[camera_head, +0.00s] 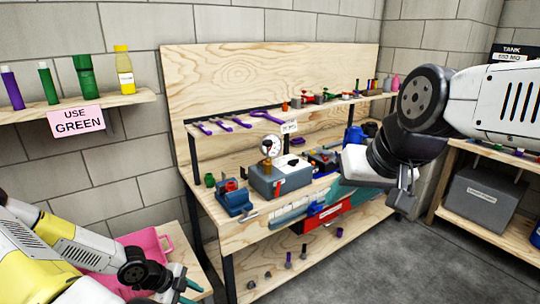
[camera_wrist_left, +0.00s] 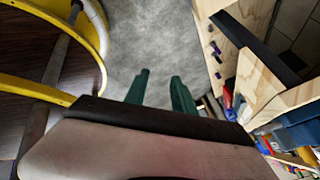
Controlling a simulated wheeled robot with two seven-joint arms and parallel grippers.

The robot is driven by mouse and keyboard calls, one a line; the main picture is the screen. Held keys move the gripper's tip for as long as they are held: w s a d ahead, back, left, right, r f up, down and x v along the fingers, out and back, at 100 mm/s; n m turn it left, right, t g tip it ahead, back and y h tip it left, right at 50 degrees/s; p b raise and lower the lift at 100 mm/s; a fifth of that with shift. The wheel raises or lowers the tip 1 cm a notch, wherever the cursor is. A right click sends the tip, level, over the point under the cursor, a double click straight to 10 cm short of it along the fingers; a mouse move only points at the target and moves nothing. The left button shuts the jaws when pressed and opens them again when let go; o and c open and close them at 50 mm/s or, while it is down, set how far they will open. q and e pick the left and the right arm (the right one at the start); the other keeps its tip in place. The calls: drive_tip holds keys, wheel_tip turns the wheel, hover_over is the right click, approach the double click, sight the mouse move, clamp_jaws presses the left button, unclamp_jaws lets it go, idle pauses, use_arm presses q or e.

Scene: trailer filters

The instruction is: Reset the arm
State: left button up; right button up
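My right arm comes in from the right in the head view, bent, with its gripper (camera_head: 402,198) pointing down in front of the workbench's right end. Its fingers are dark and overlap, so I cannot tell if they are apart; I see nothing held. My left gripper (camera_head: 190,287) is low at the bottom left, beside a pink bin. In the left wrist view its two green fingers (camera_wrist_left: 158,92) stand apart with only grey floor between them, so it is open and empty.
The wooden workbench (camera_head: 222,226) carries a grey machine (camera_head: 281,180), a blue vice-like tool (camera_head: 233,202) and hung tools. The pink bin (camera_head: 150,245) stands left of it. A wall shelf (camera_head: 112,101) holds bottles and tubes. A grey box (camera_head: 482,198) sits right. The floor between is clear.

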use_arm(q)
drive_tip(key=w+a+r+n+g+y, duration=0.1)
drive_tip(key=a+r+n+y, duration=0.35)
drive_tip(key=r, duration=0.65)
drive_tip(key=a+r+n+y, duration=0.3)
drive_tip(key=r+n+y, duration=0.15)
drive_tip(key=r, duration=0.75)
drive_tip(key=s+d+r+n+t+h, duration=0.2)
drive_tip(key=s+d+r+n, duration=0.3)
drive_tip(key=d+r, duration=0.3)
drive_tip(key=s+d+r+n+t+h, duration=0.2)
drive_tip(key=s+d+r+n, duration=0.3)
drive_tip(key=r, duration=0.8)
drive_tip(key=d+h, duration=0.1)
drive_tip(key=d, duration=0.2)
drive_tip(key=shift+s+d+n+h, duration=0.25)
drive_tip(key=shift+s+n+h, duration=0.05)
drive_tip(key=shift+s, duration=0.05)
